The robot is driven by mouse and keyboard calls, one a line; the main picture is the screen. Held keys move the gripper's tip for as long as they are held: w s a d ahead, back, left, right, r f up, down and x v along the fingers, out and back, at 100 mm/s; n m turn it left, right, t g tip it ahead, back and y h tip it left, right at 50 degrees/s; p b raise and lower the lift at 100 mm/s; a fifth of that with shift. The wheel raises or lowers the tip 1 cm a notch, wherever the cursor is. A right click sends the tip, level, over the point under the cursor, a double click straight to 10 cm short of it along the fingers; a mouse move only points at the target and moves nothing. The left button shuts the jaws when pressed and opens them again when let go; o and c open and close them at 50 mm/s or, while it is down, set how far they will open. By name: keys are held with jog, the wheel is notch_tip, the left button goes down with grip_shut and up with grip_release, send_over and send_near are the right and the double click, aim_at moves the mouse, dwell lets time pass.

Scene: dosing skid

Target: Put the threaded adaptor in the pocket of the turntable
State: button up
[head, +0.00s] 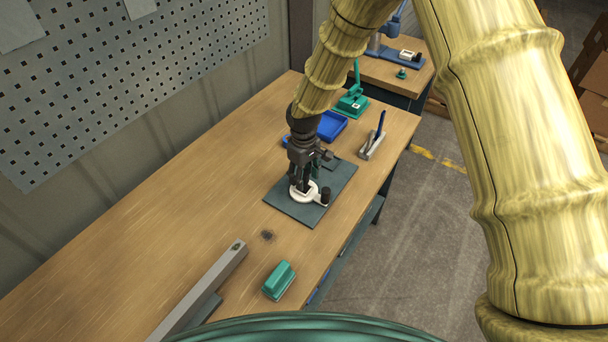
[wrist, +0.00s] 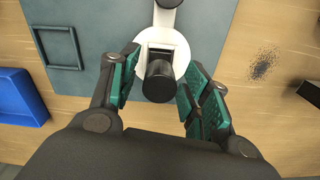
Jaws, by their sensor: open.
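The turntable (head: 296,196) is a white disc with a short arm ending in a dark knob (head: 325,196); it lies on a dark mat. In the wrist view the turntable (wrist: 181,60) has a squarish pocket (wrist: 160,50) near its middle. A black cylinder, seemingly the threaded adaptor (wrist: 159,82), stands at the pocket, its lower end hidden, so I cannot tell how deep it sits. My gripper (head: 302,183) is low over the turntable. In the wrist view my gripper (wrist: 160,78) is open, its teal-padded fingers on either side of the adaptor, with visible gaps.
The dark mat (head: 333,188) also carries a square frame (wrist: 58,47). A blue tray (head: 332,125), a teal clamp (head: 352,101) and a grey holder (head: 371,147) stand beyond. A teal block (head: 279,280) and a grey beam (head: 205,290) are nearer. The table's left is clear.

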notch_tip(320, 180, up, 12)
jog(key=b, duration=0.4)
dwell(0.3)
jog(key=shift+r, duration=0.1)
jog(key=shift+a, duration=0.1)
